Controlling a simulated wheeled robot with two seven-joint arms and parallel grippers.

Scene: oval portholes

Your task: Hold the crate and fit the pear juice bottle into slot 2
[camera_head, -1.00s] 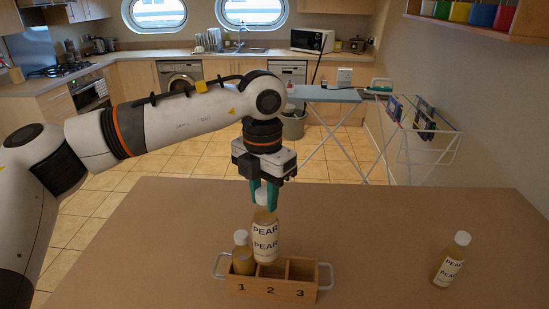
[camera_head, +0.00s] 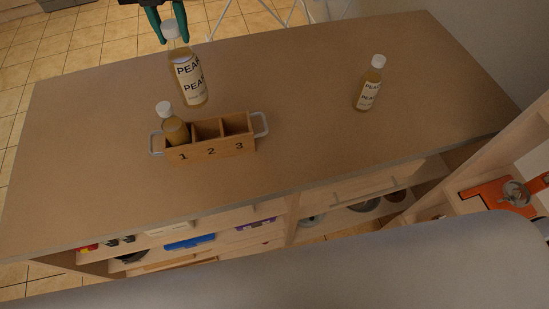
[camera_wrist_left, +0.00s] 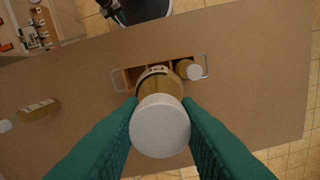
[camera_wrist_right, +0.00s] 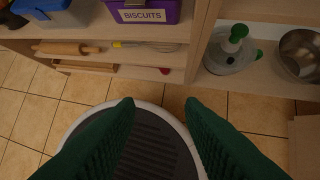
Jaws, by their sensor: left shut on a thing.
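My left gripper (camera_head: 172,24) is shut on the white cap of a pear juice bottle (camera_head: 189,82), which is nearly upright and clear of the crate. In the left wrist view, the gripper (camera_wrist_left: 159,106) has the cap between its green fingers, and the bottle hides part of the crate (camera_wrist_left: 127,80). The wooden crate (camera_head: 218,150) stands on the table with slots marked 1, 2 and 3. Slot 1 holds a bottle (camera_head: 175,130); slots 2 and 3 look empty. My right gripper (camera_wrist_right: 160,103) is open and empty, away from the crate, over the floor by the shelves.
Another pear bottle (camera_head: 368,88) stands on the table (camera_head: 320,130) to the right, well apart from the crate. Shelves under the table hold a purple biscuits box (camera_wrist_right: 145,12) and other kitchen things. The table between crate and right bottle is clear.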

